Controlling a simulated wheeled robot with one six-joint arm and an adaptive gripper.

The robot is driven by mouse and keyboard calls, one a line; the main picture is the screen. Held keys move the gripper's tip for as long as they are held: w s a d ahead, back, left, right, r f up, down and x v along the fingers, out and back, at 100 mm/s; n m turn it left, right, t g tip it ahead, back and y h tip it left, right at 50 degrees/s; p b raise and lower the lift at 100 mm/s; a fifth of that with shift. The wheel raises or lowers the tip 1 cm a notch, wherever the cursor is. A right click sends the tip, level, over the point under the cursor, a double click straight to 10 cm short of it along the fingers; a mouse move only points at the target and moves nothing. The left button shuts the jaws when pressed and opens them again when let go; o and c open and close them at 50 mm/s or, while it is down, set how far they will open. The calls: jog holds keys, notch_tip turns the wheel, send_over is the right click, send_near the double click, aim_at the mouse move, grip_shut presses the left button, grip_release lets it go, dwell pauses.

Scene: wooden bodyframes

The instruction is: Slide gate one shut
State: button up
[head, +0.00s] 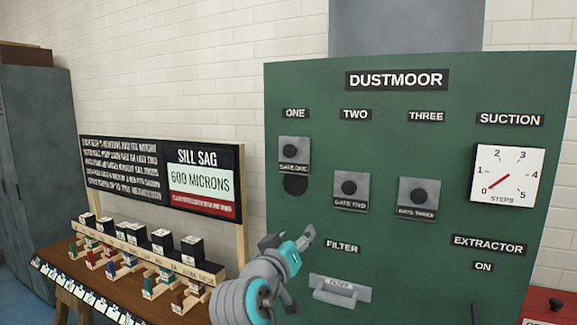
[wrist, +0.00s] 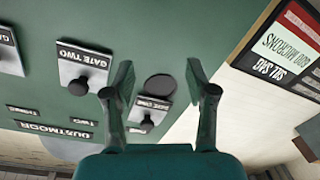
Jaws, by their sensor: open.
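Gate one (head: 301,147) is a grey plate with a black knob, high under the label ONE on the green panel. A dark round hole (head: 295,186) shows, mostly uncovered, just below it. In the wrist view, turned upside down, the gate one plate (wrist: 161,108) and the hole (wrist: 160,88) appear between the fingers. My gripper (head: 308,238) is in front of the panel, below and a little right of the hole. In the wrist view my gripper (wrist: 158,76) is open and empty, its fingers apart from the knob.
Gate two (head: 348,205) and gate three (head: 417,212) sit lower, to the right. A filter handle (head: 340,291) is below them. A suction dial (head: 507,174) is at right. A bench (head: 85,282) with blocks and a sign (head: 200,183) stand left.

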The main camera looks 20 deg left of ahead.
jog(key=m+h, duration=0.1)
jog(key=m, duration=0.1)
send_near(288, 150)
jog(key=w, duration=1)
jog(key=shift+w+a, duration=0.1)
jog(key=shift+w, duration=0.1)
jog(key=shift+f, duration=0.15)
grip_shut()
